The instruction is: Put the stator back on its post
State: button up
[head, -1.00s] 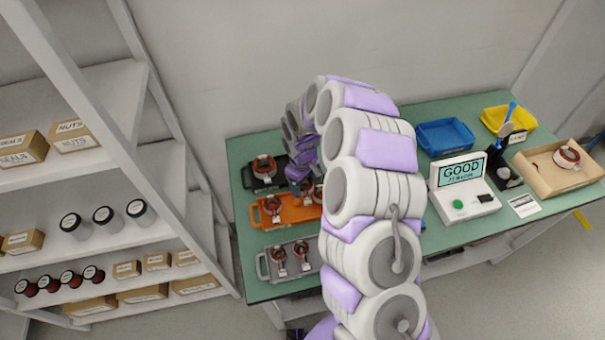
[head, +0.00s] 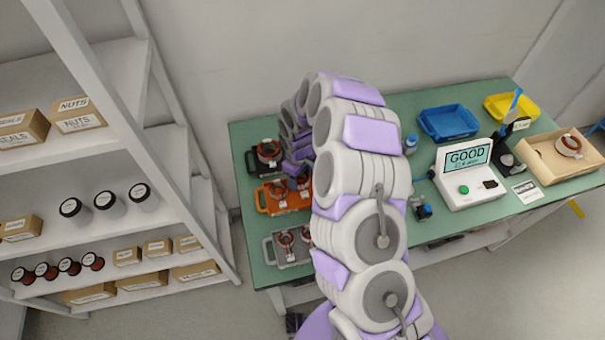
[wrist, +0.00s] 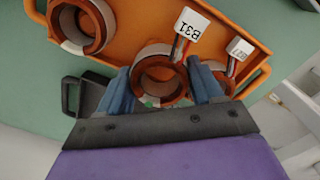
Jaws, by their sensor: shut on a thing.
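The orange tray (wrist: 120,52) fills the upper part of the wrist view; in the head view the tray (head: 265,203) lies mid-left on the bench. My gripper (wrist: 163,92) has its blue fingers on both sides of a copper-and-white stator tagged B31 (wrist: 165,66) and is shut on it. This stator is over the tray; whether it is seated on a post cannot be told. A second stator (wrist: 78,22) sits at the tray's left. A third, tagged stator (wrist: 226,80) is partly hidden behind the right finger. In the head view my arm hides part of the tray.
A black tray (head: 256,171) with a stator is behind the orange one, and a grey tray (head: 292,262) with stators is in front. A tester reading GOOD (head: 466,183), blue bin (head: 448,122), yellow bin (head: 512,106) and wooden tray (head: 553,174) are at right. Shelving (head: 150,215) stands left.

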jog(key=shift+a, duration=0.1)
jog(key=shift+d+r, duration=0.15)
jog(key=shift+d, duration=1)
jog(key=shift+a, duration=0.6)
jog(key=shift+d+f, duration=0.2)
jog(key=shift+d, duration=0.45)
jog(key=shift+a+f, duration=0.55)
jog(key=shift+f, duration=0.1)
jog(key=shift+d+f, duration=0.15)
jog(key=shift+d, duration=0.3)
jog(key=shift+a, duration=0.25)
jog(key=shift+s+a+f, duration=0.1)
jog(key=shift+a+f, duration=0.15)
jog(key=shift+a, duration=0.05)
